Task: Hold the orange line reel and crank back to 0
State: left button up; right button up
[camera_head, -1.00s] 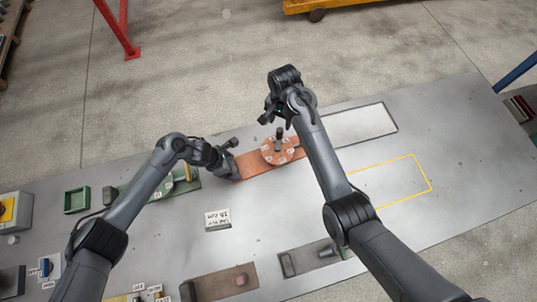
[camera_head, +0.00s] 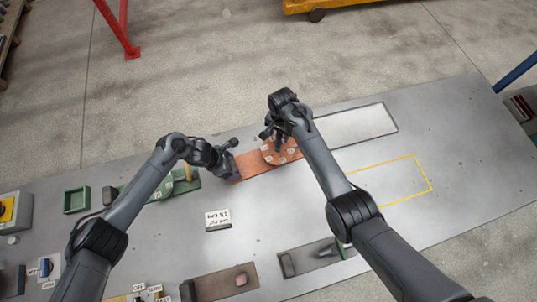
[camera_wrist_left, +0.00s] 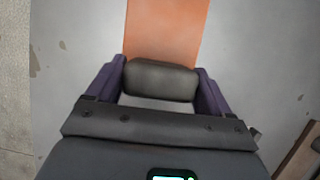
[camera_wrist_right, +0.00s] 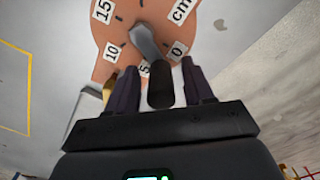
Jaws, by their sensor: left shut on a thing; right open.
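The orange line reel has a flat orange base (camera_head: 247,167) and a round dial (camera_head: 269,156) on the table. In the right wrist view the dial (camera_wrist_right: 122,38) carries labels 15, 10, 5, 0 and cm. Its grey crank arm (camera_wrist_right: 147,42) points between the 5 and 0 labels and ends in a dark knob (camera_wrist_right: 160,90). My right gripper (camera_wrist_right: 160,75) is open, with its fingers on either side of the knob. My left gripper (camera_head: 232,163) is shut on the dark grip block (camera_wrist_left: 160,79) at the left end of the base.
A green reel (camera_head: 187,184) stands left of my left gripper. A card on a stand (camera_head: 217,220) sits in front. A pale framed panel (camera_head: 362,125) and a yellow outlined rectangle (camera_head: 428,180) lie to the right. More fixtures (camera_head: 225,283) line the near edge.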

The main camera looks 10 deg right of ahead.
grip_shut()
jog(key=shift+a+n, duration=0.1)
jog(key=shift+n, duration=0.2)
jog(key=shift+w+a+n, duration=0.1)
jog(key=shift+a+n, duration=0.3)
jog(key=shift+n, duration=0.8)
jog(key=shift+a+n, duration=0.3)
jog(key=shift+n, duration=0.5)
jog(key=shift+a+n, duration=0.25)
jog(key=shift+n, duration=0.55)
grip_release()
